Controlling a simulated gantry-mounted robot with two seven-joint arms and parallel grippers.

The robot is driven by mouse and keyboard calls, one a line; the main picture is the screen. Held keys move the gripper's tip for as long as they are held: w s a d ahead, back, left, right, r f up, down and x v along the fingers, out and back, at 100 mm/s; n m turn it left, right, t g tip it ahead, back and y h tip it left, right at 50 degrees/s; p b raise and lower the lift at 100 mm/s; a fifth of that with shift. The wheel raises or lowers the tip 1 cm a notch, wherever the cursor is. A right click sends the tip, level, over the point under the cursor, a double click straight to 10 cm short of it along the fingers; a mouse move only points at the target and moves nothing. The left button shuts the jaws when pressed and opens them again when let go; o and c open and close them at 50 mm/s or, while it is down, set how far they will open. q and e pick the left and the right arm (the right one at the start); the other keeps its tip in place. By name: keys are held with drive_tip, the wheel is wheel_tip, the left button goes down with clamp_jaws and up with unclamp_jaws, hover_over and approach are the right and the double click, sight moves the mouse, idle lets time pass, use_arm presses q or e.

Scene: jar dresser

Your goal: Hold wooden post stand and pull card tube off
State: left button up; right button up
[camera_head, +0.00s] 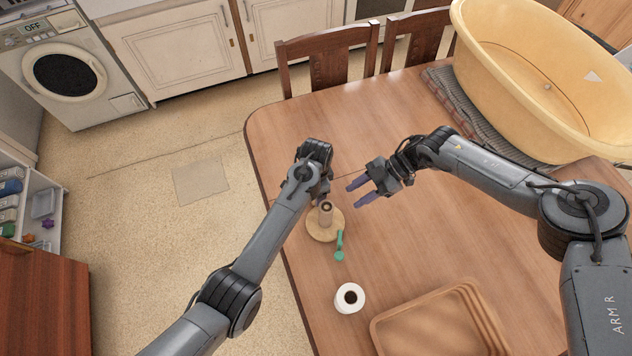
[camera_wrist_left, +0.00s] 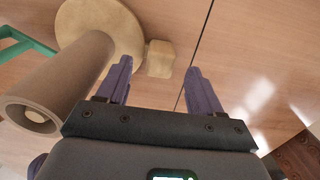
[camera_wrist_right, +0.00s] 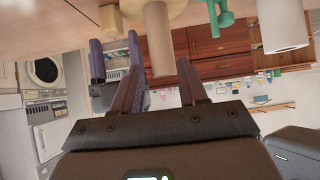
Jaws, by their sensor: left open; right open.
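The wooden post stand has a round pale base (camera_head: 337,228) on the table; it also shows in the left wrist view (camera_wrist_left: 122,22). A brown card tube (camera_head: 326,217) stands upright on it, also in the left wrist view (camera_wrist_left: 65,80) and right wrist view (camera_wrist_right: 158,35). The post is mostly hidden inside. A small wooden block (camera_wrist_left: 160,58) sits at the base's edge. My left gripper (camera_wrist_left: 158,67) is open, its fingers either side of the block's line, apparently not touching. My right gripper (camera_head: 354,194) is open and empty, right of the tube, fingers pointing towards it.
A white roll (camera_head: 350,298) and a wooden tray (camera_head: 440,320) are nearer the front. A yellow tub (camera_head: 530,80) on a grey mat (camera_head: 452,97) fills the back right. Chairs (camera_head: 328,62) stand behind. The table's middle is clear.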

use_arm(q)
drive_tip(key=shift+f, duration=1.55)
drive_tip(key=c, duration=1.1)
drive_tip(key=shift+c, duration=0.2)
